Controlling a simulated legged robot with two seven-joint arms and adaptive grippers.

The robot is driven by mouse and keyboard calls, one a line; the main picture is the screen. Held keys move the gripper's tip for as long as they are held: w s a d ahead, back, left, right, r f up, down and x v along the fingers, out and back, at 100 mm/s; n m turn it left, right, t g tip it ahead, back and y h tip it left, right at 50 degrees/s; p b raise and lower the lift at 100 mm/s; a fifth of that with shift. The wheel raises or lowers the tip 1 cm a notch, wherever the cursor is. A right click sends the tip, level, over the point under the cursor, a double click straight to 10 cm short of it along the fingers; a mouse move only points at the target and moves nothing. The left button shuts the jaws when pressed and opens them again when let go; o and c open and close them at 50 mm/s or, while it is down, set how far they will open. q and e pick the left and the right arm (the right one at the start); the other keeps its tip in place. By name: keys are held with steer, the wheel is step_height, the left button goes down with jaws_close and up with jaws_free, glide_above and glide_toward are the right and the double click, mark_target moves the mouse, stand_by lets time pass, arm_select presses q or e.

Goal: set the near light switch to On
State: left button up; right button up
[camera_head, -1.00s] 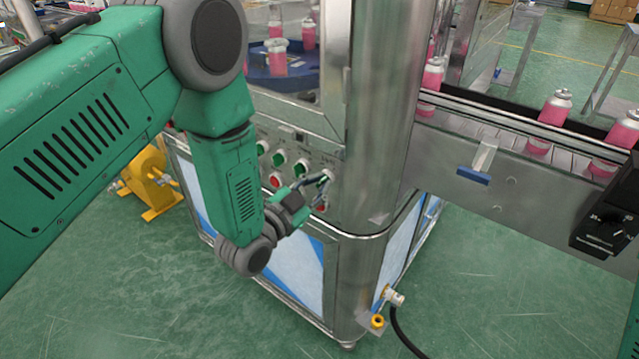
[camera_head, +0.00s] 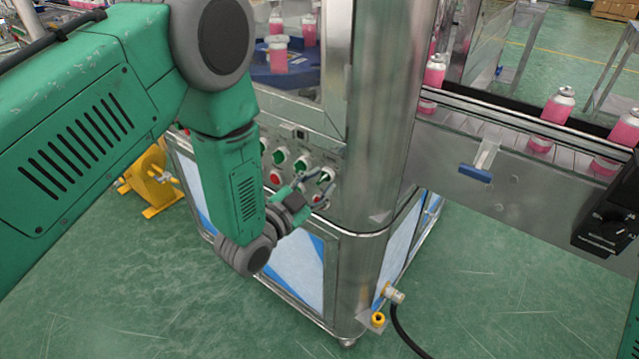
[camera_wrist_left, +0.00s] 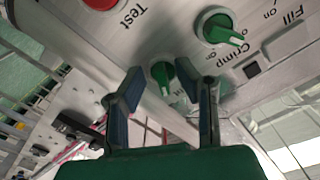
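My left gripper (camera_head: 319,187) is at the machine's switch panel (camera_head: 297,137). It is open in the left wrist view (camera_wrist_left: 166,98), with its two dark fingers apart. A green switch (camera_wrist_left: 161,73) shows between and beyond the fingers. I cannot tell whether they touch it, and its name label is not readable. A second green switch (camera_wrist_left: 219,29), by the "Crimp" label, sits up and to the right, outside the fingers. A red button (camera_wrist_left: 101,3) by the "Test" label is at the top left. In the head view, green switches (camera_head: 279,158) show left of the fingers.
The steel cabinet's rounded corner post (camera_head: 381,120) stands right of the panel. A conveyor (camera_head: 500,145) with pink cans (camera_head: 557,107) runs off to the right. A black box with a dial (camera_head: 606,225) is at its front. A yellow device (camera_head: 150,182) stands on the floor at left.

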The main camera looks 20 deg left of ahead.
arm_select(q)
steer(key=v, duration=1.2)
steer(key=shift+w, duration=0.1)
steer(key=s+a+f+n+g+y, duration=0.2)
steer(key=s+f+g, duration=0.2)
steer(key=f, duration=0.3)
steer(key=s+a+f+n+g+y, duration=0.2)
steer(key=s+f+n+g, duration=0.15)
steer(key=f, duration=0.35)
steer(key=s+a+f+n+g+y, duration=0.1)
steer(key=s+f+n+g, duration=0.1)
steer(key=s, duration=0.6)
steer(key=s+a+f+n+g+y, duration=0.1)
steer(key=s+a+f+n+g, duration=0.1)
steer(key=s+g, duration=0.5)
steer(key=s+f, duration=0.1)
steer(key=s, duration=0.1)
steer(key=shift+s+f, duration=0.3)
steer(key=shift+f, duration=0.1)
steer(key=shift+w+a, duration=0.15)
